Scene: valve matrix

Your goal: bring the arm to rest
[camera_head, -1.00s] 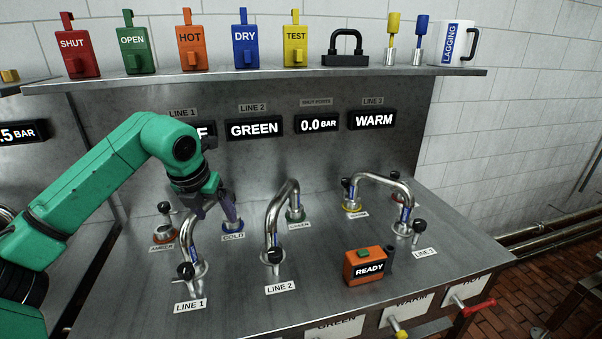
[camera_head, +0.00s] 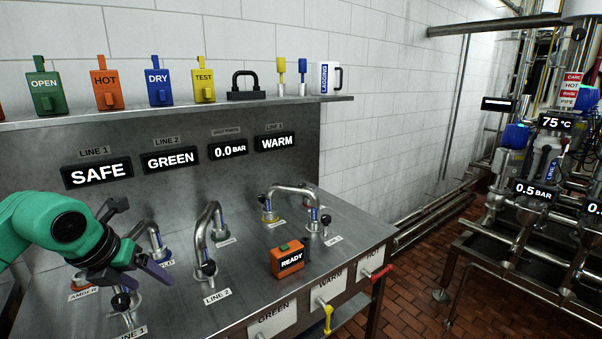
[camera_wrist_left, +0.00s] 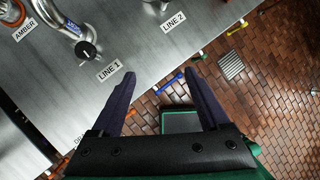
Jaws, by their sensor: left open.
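My left gripper (camera_head: 150,240) is open and empty in the head view, at the left over the steel bench, close above the LINE 1 pipe. Its two dark fingers (camera_wrist_left: 165,100) stand apart in the left wrist view, with bench edge and brick floor beyond them. The green left arm (camera_head: 45,225) comes in from the left. The LINE 1 pipe (camera_head: 155,240) is partly hidden by the gripper in the head view; its black knob (camera_wrist_left: 85,50) shows in the left wrist view. My right gripper is not in view.
The LINE 2 pipe (camera_head: 203,232), LINE 3 pipe (camera_head: 297,191) and orange READY box (camera_head: 288,260) stand on the bench (camera_head: 240,270). A shelf (camera_head: 190,112) above holds coloured tags and a mug (camera_head: 325,78). Brick floor (camera_head: 415,290) lies right, with pipework beyond.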

